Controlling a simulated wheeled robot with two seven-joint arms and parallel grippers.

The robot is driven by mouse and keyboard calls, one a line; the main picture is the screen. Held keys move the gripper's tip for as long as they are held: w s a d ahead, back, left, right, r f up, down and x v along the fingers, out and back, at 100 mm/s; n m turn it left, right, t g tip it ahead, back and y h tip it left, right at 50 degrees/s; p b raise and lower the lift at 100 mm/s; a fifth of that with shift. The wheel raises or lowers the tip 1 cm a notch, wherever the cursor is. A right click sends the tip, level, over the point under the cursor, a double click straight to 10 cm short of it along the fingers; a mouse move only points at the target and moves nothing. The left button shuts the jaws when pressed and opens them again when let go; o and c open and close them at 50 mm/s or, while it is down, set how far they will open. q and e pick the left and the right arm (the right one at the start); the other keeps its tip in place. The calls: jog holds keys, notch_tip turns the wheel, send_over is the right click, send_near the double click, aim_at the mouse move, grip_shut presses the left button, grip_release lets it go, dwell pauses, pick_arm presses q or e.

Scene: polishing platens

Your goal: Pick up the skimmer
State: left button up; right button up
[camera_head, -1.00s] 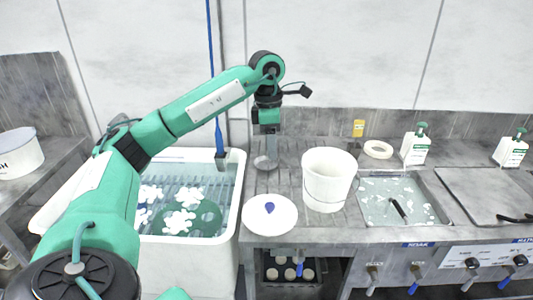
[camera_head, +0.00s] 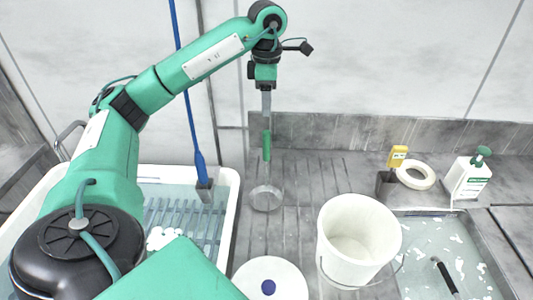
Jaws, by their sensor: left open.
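The skimmer has a green handle (camera_head: 266,147) and a round grey bowl (camera_head: 266,198). It is on the grooved metal counter, in the middle of the view, with its bowl nearest me. My left gripper (camera_head: 266,112) comes down from above at the handle's far end, its grey jaws in line with the handle. The jaws are open. I cannot tell whether they touch the handle or how far above it they are. The upper end of the handle is hidden by the gripper. My right gripper is out of view.
A white bucket (camera_head: 337,238) stands right of the skimmer, and a white plate (camera_head: 288,277) lies in front. A white tub (camera_head: 231,210) with a blue-handled tool (camera_head: 197,150) is on the left. A tape roll (camera_head: 429,183), bottle (camera_head: 467,182) and sink (camera_head: 482,245) are on the right.

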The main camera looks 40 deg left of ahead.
pick_arm(q)
jog(key=shift+f, duration=0.35)
notch_tip(320, 180, down, 3)
jog(key=shift+s+d+r+b, duration=0.1)
jog(key=shift+s+r+b, duration=0.05)
jog(key=shift+b, duration=0.35)
send_over(266, 141)
jog(key=f, duration=0.4)
jog(key=shift+w+a, duration=0.2)
jog(key=shift+w, duration=0.15)
jog(key=shift+f+p, duration=0.3)
jog(key=shift+f, duration=0.45)
jog(key=f, duration=0.2)
jog(key=f+p, duration=0.1)
jog(key=f, duration=0.1)
jog(key=shift+w+a+f, duration=0.1)
jog(key=shift+a+f, duration=0.1)
jog(key=shift+f, duration=0.05)
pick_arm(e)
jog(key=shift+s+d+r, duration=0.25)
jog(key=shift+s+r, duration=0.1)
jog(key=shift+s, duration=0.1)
pick_arm(q)
jog(key=shift+c, duration=0.9)
grip_shut()
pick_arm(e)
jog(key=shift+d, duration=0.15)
